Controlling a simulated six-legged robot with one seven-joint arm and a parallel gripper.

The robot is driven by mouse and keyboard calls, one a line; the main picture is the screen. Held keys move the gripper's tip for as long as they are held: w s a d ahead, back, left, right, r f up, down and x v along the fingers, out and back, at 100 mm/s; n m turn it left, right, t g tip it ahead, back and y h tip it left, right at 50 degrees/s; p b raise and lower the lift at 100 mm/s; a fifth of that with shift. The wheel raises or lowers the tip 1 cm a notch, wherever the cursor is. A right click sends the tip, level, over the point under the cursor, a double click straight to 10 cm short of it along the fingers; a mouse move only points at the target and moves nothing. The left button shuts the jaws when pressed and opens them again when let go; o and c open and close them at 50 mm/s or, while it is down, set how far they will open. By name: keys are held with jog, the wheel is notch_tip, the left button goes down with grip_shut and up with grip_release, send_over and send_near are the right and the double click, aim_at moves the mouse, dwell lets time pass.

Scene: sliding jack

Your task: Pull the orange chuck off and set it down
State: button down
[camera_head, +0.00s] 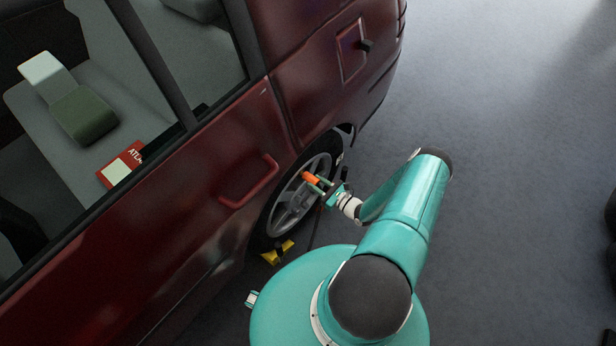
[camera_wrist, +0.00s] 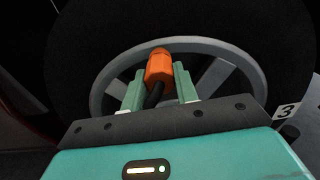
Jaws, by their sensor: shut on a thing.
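The orange chuck (camera_wrist: 160,68) is between the two green fingers of my gripper (camera_wrist: 160,88) in the wrist view, in front of the wheel (camera_wrist: 240,62). A black hose or cable runs down from its near end. In the head view the chuck (camera_head: 311,178) shows small at my gripper (camera_head: 322,186), beside the upper part of the wheel (camera_head: 292,205). My gripper is shut on the chuck. The chuck's far end lies against the wheel in the picture; I cannot tell whether it touches the valve.
The dark red car (camera_head: 200,180) stands along the left. A yellow wheel chock (camera_head: 277,252) sits on the floor at the tyre. A small sign with a 3 (camera_wrist: 287,112) shows at the right in the wrist view.

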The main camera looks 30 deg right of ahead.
aim_at(318, 184)
jog(key=shift+s, duration=0.1)
dwell(0.3)
jog(key=shift+v, duration=1.45)
jog(key=shift+a, duration=0.15)
